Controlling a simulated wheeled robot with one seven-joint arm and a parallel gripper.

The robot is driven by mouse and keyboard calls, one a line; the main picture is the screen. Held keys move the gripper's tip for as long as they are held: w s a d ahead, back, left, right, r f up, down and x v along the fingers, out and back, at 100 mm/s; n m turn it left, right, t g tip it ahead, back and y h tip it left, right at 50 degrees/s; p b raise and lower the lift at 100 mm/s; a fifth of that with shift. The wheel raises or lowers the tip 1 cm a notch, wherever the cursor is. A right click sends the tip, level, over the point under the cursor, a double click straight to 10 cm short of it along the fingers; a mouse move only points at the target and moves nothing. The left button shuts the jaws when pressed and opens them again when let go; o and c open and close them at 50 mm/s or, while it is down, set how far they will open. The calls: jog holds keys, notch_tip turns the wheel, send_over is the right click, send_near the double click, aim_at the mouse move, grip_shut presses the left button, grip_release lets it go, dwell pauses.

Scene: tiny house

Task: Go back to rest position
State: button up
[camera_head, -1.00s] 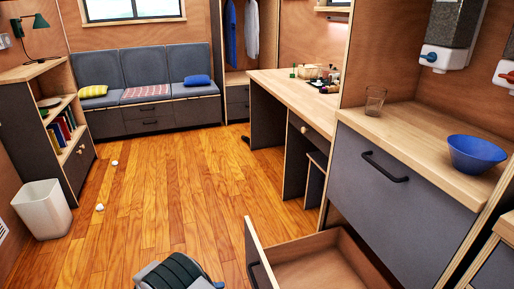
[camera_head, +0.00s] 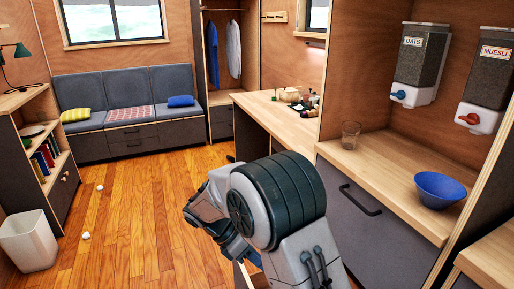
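My arm is raised in the lower middle of the picture, its elbow bent in front of the counter's drawers. My gripper is not visible; the far end of the arm is hidden behind its own links or out of the picture. The open lower drawer is almost wholly hidden behind my arm.
The counter (camera_head: 385,168) at the right holds a glass (camera_head: 350,135) and a blue bowl (camera_head: 440,189), under oats (camera_head: 418,62) and muesli (camera_head: 492,85) dispensers. A white bin (camera_head: 28,241) and small white items lie left. The wooden floor (camera_head: 135,220) is mostly clear.

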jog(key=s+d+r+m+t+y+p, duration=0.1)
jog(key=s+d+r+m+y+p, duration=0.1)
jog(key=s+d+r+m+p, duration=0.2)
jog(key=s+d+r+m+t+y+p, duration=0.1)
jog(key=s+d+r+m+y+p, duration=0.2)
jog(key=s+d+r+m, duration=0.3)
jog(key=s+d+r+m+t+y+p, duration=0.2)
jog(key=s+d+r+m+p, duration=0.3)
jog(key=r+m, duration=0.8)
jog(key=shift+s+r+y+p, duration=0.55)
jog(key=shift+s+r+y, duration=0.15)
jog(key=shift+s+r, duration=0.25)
